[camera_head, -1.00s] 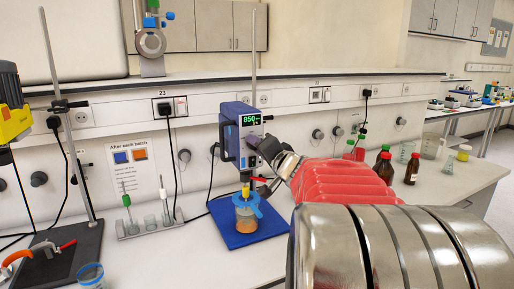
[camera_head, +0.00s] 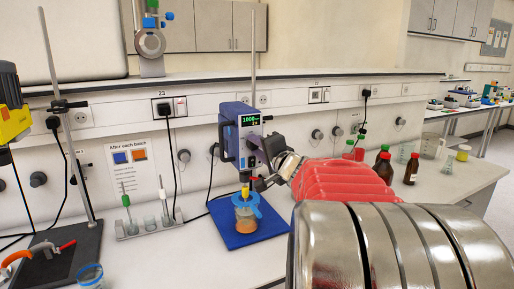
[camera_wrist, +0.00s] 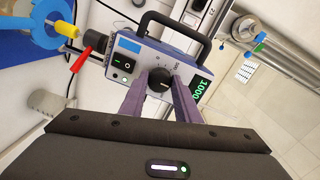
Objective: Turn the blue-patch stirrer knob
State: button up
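The stirrer (camera_head: 229,134) is a blue box on a stand rod, with a green display reading 1000. In the wrist view its front panel shows a blue patch (camera_wrist: 128,45), a black knob (camera_wrist: 159,83) with a white pointer, and a rocker switch with a green light. My gripper (camera_wrist: 160,78) has its two purple fingers on either side of the knob, seemingly touching it. In the head view my gripper (camera_head: 262,152) is at the stirrer's front right, and it hides the knob.
A beaker with orange liquid (camera_head: 245,221) stands below the stirrer on a blue base plate (camera_head: 222,236). A black stirrer shaft and red lever are close to the panel in the wrist view. Brown bottles (camera_head: 411,170) stand to the right. A sign (camera_head: 131,162) hangs behind left.

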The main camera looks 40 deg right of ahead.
jog(key=o, duration=0.4)
jog(key=shift+f, duration=0.15)
jog(key=shift+o, duration=0.3)
jog(key=shift+s, duration=0.15)
jog(key=v, duration=1.3)
jog(key=shift+s, duration=0.3)
jog(key=shift+w, duration=0.1)
